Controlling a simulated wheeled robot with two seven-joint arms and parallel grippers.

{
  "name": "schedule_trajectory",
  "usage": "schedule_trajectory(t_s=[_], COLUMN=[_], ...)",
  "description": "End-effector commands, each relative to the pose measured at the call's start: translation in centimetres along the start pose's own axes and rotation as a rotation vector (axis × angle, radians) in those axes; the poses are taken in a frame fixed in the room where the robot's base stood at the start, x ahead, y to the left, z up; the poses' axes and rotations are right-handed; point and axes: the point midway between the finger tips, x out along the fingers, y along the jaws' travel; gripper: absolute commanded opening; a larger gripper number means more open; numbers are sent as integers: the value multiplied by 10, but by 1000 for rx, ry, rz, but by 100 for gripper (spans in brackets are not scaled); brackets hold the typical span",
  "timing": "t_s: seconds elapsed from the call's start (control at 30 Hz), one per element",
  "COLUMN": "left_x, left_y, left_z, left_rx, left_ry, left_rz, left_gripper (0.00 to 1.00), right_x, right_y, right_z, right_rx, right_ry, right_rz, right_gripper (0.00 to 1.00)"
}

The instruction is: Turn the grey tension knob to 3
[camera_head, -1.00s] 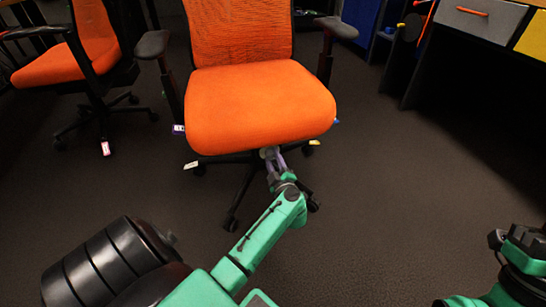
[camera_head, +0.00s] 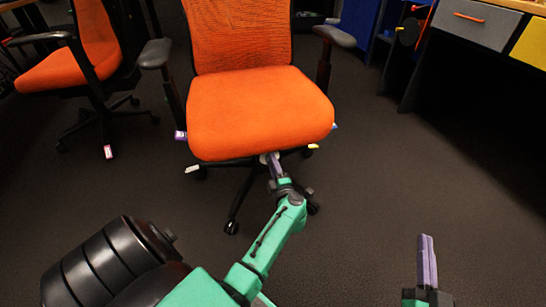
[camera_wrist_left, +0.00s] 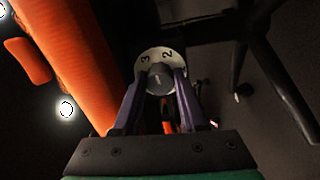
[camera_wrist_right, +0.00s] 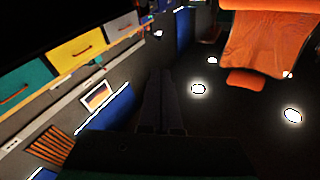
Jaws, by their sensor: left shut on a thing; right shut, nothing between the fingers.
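The grey tension knob (camera_wrist_left: 159,79) sits in front of a white dial (camera_wrist_left: 160,58) under the chair seat in the left wrist view. My left gripper (camera_wrist_left: 160,84) is shut on the knob, one purple finger on each side. In the head view my left gripper (camera_head: 272,165) reaches under the front edge of the orange seat (camera_head: 260,112), which hides the knob. My right gripper (camera_head: 427,262) is shut and empty, pointing up over the floor at the lower right. Its shut fingers also show in the right wrist view (camera_wrist_right: 160,105).
A second orange chair (camera_head: 75,66) stands at the left. A desk with a grey drawer (camera_head: 476,20) is at the upper right. The floor between is clear.

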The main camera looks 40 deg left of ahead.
Motion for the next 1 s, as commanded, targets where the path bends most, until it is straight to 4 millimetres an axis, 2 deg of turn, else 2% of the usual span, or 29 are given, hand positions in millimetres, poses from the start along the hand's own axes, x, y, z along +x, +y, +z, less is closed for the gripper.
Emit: schedule_trajectory(t_s=[0.2,0.5,1.0], left_x=[-2,-2,-1], left_y=[-2,-2,-2], left_z=[1,0,0], left_rx=[-184,-355,-417], left_ry=[-1,0,-1], left_rz=[-7,-7,-6], left_gripper=[0,0,0], right_x=[-9,-9,-8], right_y=[0,0,0], right_z=[18,18,16], right_rx=[16,17,14], right_ry=[-53,-55,-46], right_rz=[7,7,6], right_gripper=[0,0,0])
